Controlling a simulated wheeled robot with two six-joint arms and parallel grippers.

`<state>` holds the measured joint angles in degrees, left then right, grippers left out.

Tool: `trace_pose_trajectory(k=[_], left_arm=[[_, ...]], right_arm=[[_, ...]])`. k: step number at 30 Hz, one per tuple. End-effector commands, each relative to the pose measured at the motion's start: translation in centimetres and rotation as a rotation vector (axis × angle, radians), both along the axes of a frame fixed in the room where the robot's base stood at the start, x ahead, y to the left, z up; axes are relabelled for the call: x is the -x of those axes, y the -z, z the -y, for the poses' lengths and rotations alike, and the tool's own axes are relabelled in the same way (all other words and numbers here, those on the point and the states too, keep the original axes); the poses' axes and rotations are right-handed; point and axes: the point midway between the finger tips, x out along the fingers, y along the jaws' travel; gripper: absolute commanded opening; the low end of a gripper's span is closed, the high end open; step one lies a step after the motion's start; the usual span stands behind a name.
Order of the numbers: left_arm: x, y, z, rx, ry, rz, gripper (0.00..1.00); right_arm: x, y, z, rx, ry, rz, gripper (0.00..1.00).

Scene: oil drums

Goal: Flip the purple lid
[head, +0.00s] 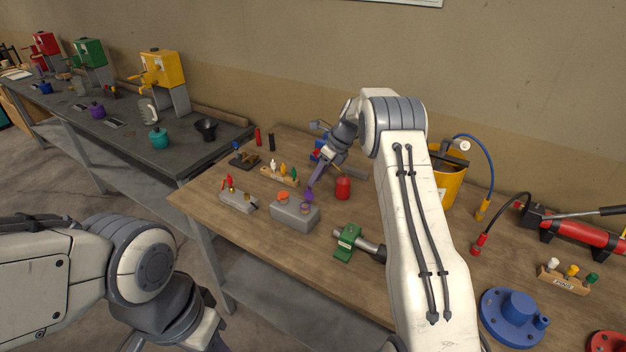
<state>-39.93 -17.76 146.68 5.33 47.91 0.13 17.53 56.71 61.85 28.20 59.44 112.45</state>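A grey metal can (290,219) stands on the wooden workbench. An orange lid (282,196) sits on the left of its top. The purple lid (308,195) stands tilted up at the right of the top, behind a small purple ring (304,207). My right gripper (311,186) reaches down from behind, with its fingertips at the purple lid. They look close or touching, but the gap between the fingers is too small to make out. My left arm shows at the lower left; its gripper is out of the picture.
A smaller grey can (239,202) with a red top stands left. A red canister (343,188) stands close to the right of my gripper. A green clamp (347,243) lies in front right. A plug rack (279,177) stands behind. The bench's front left is clear.

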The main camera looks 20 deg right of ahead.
Motion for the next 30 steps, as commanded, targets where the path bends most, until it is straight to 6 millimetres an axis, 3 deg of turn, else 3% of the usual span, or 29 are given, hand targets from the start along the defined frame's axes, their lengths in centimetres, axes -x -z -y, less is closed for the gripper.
trace_pose_trajectory(k=[6, 16, 17, 19, 20, 30], left_arm=[[0.0, -1.0, 0.0, 0.000, 0.002, 0.000, 0.40], [0.0, -1.0, 0.0, 0.000, 0.002, 0.000, 0.40], [0.0, -1.0, 0.0, 0.000, 0.002, 0.000, 0.40], [0.0, -1.0, 0.0, 0.000, 0.002, 0.000, 0.40], [0.0, -1.0, 0.0, 0.000, 0.002, 0.000, 0.40], [0.0, -1.0, 0.0, 0.000, 0.002, 0.000, 0.40]], right_arm=[[-0.5, 2.2, -0.9, 0.000, -0.001, -0.001, 0.34], [-0.6, 2.7, -1.1, 0.002, -0.001, 0.002, 0.34], [-0.6, 2.7, -1.1, 0.001, -0.001, 0.001, 0.31], [-0.6, 2.7, -1.0, 0.001, -0.001, 0.001, 0.04], [-0.6, 2.7, -1.0, 0.001, -0.001, 0.001, 0.00], [-0.6, 2.6, -1.0, 0.001, -0.001, 0.001, 0.00]])
